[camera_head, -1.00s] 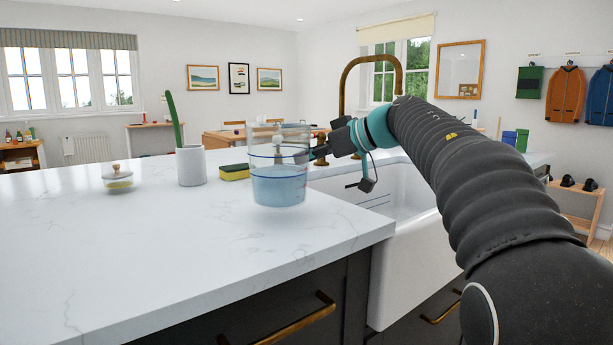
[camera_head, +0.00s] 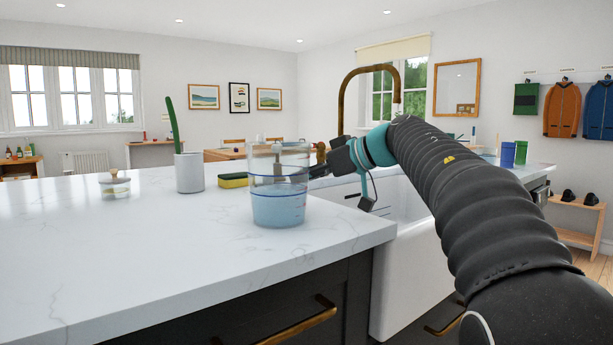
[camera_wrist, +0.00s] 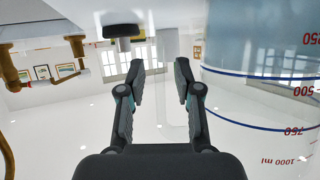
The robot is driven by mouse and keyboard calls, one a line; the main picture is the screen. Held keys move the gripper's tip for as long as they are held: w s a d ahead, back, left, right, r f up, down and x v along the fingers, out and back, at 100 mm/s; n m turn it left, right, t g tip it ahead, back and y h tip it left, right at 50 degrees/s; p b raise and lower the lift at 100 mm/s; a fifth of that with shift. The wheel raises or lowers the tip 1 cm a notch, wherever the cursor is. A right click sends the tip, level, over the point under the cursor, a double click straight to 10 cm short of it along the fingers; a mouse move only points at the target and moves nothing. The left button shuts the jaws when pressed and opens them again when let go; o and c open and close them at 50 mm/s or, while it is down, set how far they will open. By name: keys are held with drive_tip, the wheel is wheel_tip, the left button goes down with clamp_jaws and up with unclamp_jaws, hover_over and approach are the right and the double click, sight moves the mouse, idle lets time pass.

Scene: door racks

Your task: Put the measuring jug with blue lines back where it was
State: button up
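The clear measuring jug (camera_head: 278,207) holds pale blue liquid. It is upright over the white counter (camera_head: 150,262), near the corner by the sink; I cannot tell whether its base touches. In the wrist view, which is upside down, the jug (camera_wrist: 262,95) fills the right side, with blue lines and red numbers. My gripper (camera_head: 318,170) reaches in from the jug's right. In the wrist view the gripper's fingers (camera_wrist: 161,82) stand a little apart with the clear handle (camera_wrist: 172,105) between them. They look shut on the handle, though its clear edges are hard to make out.
A yellow-green sponge (camera_head: 233,180), a white pot (camera_head: 189,173) with a cactus-like stem and a small lidded glass jar (camera_head: 115,187) stand behind and left. The white sink (camera_head: 405,260) and brass tap (camera_head: 345,100) are right. The front left counter is clear.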

drive_tip(key=shift+r, duration=0.1)
drive_tip(key=p+v, duration=0.1)
drive_tip(key=v, duration=1.1)
drive_tip(key=shift+p, duration=0.4)
